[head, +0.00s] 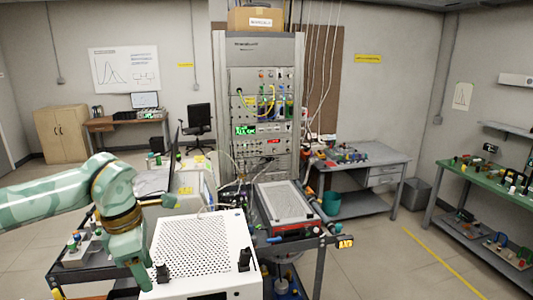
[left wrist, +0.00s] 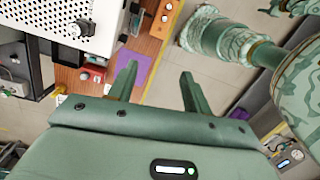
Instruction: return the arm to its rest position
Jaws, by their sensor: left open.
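My left arm (head: 105,195) comes in from the left in the head view and bends down at the lower left, beside a white perforated instrument box (head: 203,240). In the left wrist view my left gripper (left wrist: 158,84) has its two green fingers spread wide, with nothing between them. The white box also shows at the upper left of the left wrist view (left wrist: 62,22), apart from the fingers. Green patterned arm links of mine show at the upper right there. My right gripper is in neither view.
A dark cart carries the white box and a grey-topped tray unit (head: 288,205). A tall instrument rack (head: 262,60) stands behind. A grey workbench (head: 368,157) is to the right of it, and a green bench (head: 500,183) at far right. The right-hand floor has free room.

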